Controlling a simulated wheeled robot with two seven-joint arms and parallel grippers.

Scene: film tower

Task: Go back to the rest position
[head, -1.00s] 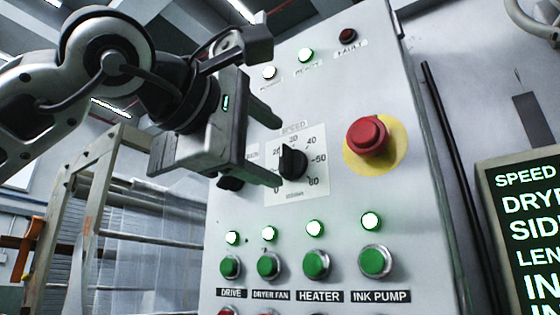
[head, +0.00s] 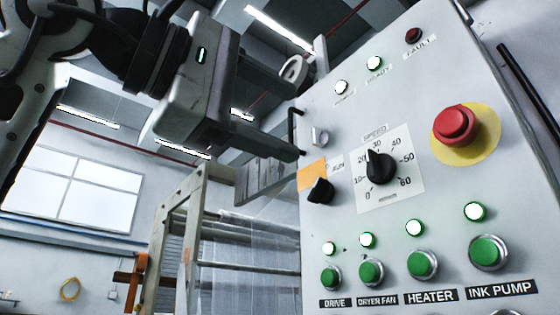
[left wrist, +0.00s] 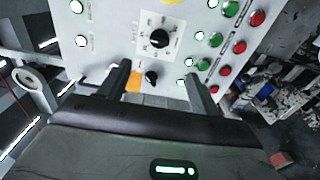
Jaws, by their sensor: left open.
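My left gripper (head: 303,108) is open and empty, up and to the left of the control panel (head: 345,125) in the head view. Its fingers touch nothing that I can see. In the left wrist view the two fingers (left wrist: 158,85) stand apart, with the panel in front of them. The black speed knob (head: 380,167) is clear of the gripper; it also shows in the left wrist view (left wrist: 160,38). A smaller black selector knob (head: 320,190) sits beside an orange label, below the lower finger. My right gripper is in neither view.
The panel carries a red emergency button (head: 454,125) on a yellow disc and green buttons (head: 421,264) with lit lamps above. A metal frame (head: 180,225) stands left of the panel. A window (head: 75,185) is on the far wall.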

